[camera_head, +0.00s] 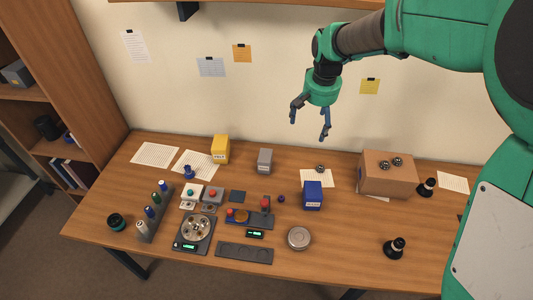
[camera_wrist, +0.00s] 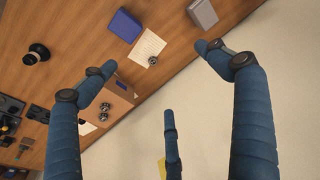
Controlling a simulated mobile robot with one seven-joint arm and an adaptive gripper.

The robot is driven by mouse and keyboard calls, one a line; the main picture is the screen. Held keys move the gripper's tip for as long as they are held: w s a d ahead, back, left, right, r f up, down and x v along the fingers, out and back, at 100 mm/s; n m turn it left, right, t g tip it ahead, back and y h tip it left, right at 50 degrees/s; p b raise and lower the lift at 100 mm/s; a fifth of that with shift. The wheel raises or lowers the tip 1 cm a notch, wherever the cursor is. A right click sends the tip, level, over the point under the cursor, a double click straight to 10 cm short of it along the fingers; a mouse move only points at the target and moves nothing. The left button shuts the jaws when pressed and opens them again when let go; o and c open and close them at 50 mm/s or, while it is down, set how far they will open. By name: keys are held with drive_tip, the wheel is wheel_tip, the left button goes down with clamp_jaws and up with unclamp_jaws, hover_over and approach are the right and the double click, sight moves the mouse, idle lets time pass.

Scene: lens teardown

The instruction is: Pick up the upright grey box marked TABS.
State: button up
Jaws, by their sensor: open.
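The grey box (camera_head: 265,161) stands upright on the wooden table, towards the back and left of the blue box. A small label shows low on its front, too small to read. The grey box also shows at the top of the wrist view (camera_wrist: 203,13). My gripper (camera_head: 310,124) is open and empty. It hangs in the air well above the table's back edge, up and to the right of the grey box, touching nothing. In the wrist view its three blue fingers are spread apart (camera_wrist: 157,72).
A yellow box (camera_head: 220,149) stands to the left and a blue box (camera_head: 312,196) to the right. A large cardboard box (camera_head: 388,176) bears small metal parts. A wooden shelf (camera_head: 250,4) is overhead on the wall. The table around the grey box is mostly clear.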

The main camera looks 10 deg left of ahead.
drive_tip(key=w+a+f+g+p, duration=0.1)
drive_tip(key=w+a+f+p, duration=0.3)
drive_tip(key=w+a+f, duration=0.45)
drive_tip(key=g+p, duration=0.1)
drive_tip(key=p, duration=0.2)
approach(267, 156)
drive_tip(key=shift+w+a+f+h, duration=0.1)
drive_tip(key=shift+w+f+h, duration=0.05)
drive_tip(key=shift+w+h, duration=0.15)
drive_tip(key=shift+a+f, duration=0.1)
drive_tip(key=shift+f, duration=0.25)
drive_tip(key=shift+f, duration=4.25)
drive_tip(key=shift+f, duration=2.6)
